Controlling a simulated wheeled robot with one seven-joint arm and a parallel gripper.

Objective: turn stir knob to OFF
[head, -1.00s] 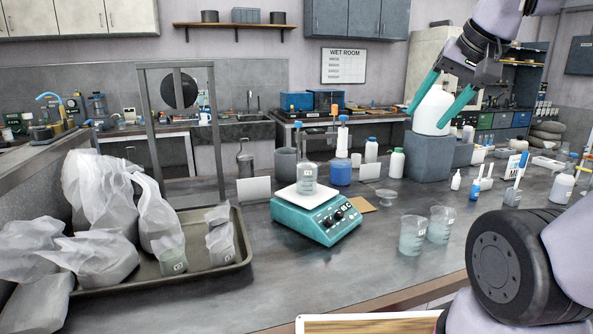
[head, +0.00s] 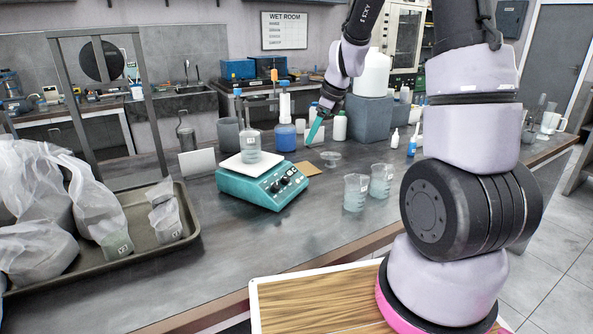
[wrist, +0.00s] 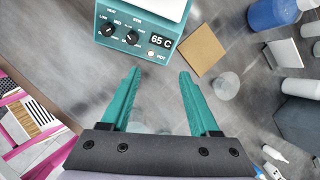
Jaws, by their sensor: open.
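The teal hot plate stirrer (head: 245,190) stands on the bench with a flask of liquid (head: 250,147) on its white top. In the wrist view its front panel (wrist: 120,48) shows two black knobs, HEAT and STIR labels, and a lit 65 C display. The stir knob (wrist: 132,38) is the right one; it also shows in the head view (head: 285,181). Its exact pointer setting is too small to read. My gripper (wrist: 160,72) is open and empty, its teal fingers apart and clear of the panel. In the head view the gripper (head: 315,130) is above the bench, right of the stirrer.
Two clear beakers (head: 355,192) stand right of the stirrer, near the front edge. A brown square pad (head: 308,169) and a blue-liquid bottle (head: 286,137) are close behind. A tray (head: 150,245) with bags is at left. A grey block (head: 368,117) carries a white jug.

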